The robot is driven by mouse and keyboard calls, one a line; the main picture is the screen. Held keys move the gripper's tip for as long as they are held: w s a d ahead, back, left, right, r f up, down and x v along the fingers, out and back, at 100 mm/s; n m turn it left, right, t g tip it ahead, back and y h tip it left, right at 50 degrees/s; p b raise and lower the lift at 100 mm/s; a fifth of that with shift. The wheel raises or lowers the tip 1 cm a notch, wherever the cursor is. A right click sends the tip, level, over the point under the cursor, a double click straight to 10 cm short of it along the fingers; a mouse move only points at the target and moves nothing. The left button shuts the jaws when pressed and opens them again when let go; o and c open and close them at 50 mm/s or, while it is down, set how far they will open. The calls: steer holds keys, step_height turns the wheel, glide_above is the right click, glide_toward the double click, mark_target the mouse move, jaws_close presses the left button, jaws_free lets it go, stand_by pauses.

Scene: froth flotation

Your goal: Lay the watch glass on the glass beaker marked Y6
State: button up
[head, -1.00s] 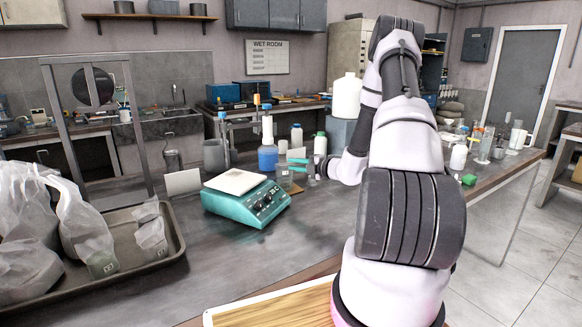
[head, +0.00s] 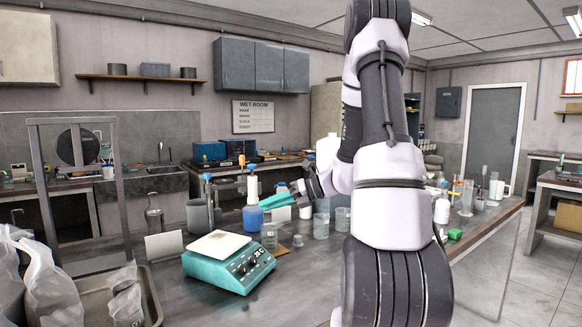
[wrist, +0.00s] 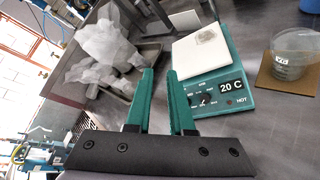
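A clear glass beaker (wrist: 292,62) with a dark label that seems to read Y6 stands upright on a brown mat at the right of the wrist view. What looks like the same beaker (head: 269,236) is beside the hot plate in the head view, its label too small to read. My gripper (head: 268,203) is above and behind it, with teal fingers. In the wrist view my gripper (wrist: 160,72) has a clear gap between its fingertips and nothing visible between them.
The teal hot plate (head: 229,264) with a white top is left of the beaker. Other glass beakers (head: 321,226) stand to the right. A tray (head: 97,302) with plastic bags lies at the left.

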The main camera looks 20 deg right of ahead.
steer(key=s+a+r+n+g+h, duration=0.25)
steer(key=s+r+n, duration=0.25)
steer(key=s+n, duration=0.4)
steer(key=s+a+r+n+g+h, duration=0.1)
steer(key=s+a+r+n+h, duration=0.45)
steer(key=n, duration=0.55)
steer(key=s+d+r+n+t+h, duration=0.1)
steer(key=s+d+r+n+t, duration=0.2)
steer(key=s+d+r+n, duration=0.2)
steer(key=s+n, duration=0.2)
steer(key=n, duration=0.2)
steer(key=shift+r+t+h, duration=0.3)
steer(key=shift+r+t, duration=0.05)
